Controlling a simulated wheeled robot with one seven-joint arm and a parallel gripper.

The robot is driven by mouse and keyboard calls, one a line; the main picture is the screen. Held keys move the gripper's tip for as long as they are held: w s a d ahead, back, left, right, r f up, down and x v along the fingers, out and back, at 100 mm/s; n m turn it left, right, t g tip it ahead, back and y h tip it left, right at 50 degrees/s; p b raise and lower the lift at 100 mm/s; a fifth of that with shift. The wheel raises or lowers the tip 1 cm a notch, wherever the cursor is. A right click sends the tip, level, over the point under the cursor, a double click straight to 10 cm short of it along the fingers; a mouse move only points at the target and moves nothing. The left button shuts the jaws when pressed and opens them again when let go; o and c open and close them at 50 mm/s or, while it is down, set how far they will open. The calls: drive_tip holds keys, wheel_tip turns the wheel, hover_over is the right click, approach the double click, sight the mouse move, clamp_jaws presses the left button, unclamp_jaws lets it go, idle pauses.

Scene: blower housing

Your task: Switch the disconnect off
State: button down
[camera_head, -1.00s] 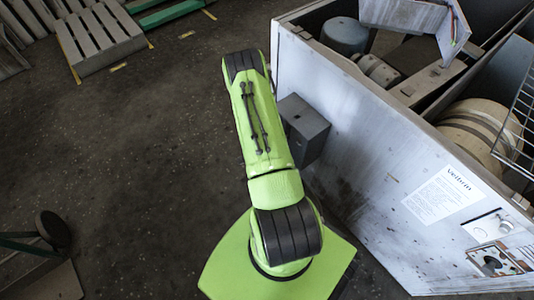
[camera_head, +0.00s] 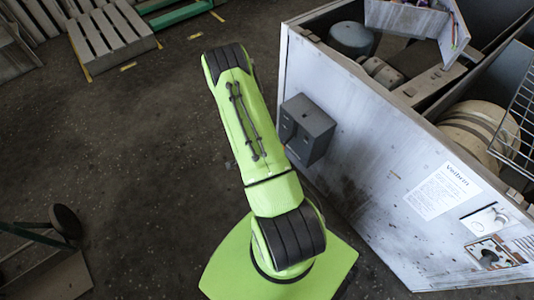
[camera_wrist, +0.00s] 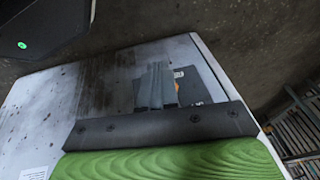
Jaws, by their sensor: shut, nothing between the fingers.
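A dark grey box (camera_head: 312,132), which looks like the disconnect, is fixed to the pale housing wall (camera_head: 375,150) near its left end. In the wrist view a dark box face (camera_wrist: 182,80) with an orange mark and small white lettering shows behind my fingers. Its handle and setting cannot be made out. My gripper (camera_wrist: 158,67) is shut and empty, with its fingers in front of this face. Whether they touch it I cannot tell. In the head view my green arm hides the gripper.
The open housing holds a beige drum (camera_head: 478,130) and a grey motor (camera_head: 351,39). A pallet (camera_head: 110,35) lies at upper left.

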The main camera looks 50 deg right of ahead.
drive_tip(key=shift+a+r, duration=0.45)
drive_tip(key=shift+a, duration=0.25)
drive_tip(key=shift+a+r, duration=0.45)
drive_tip(key=shift+a, duration=0.2)
drive_tip(key=shift+w, duration=0.1)
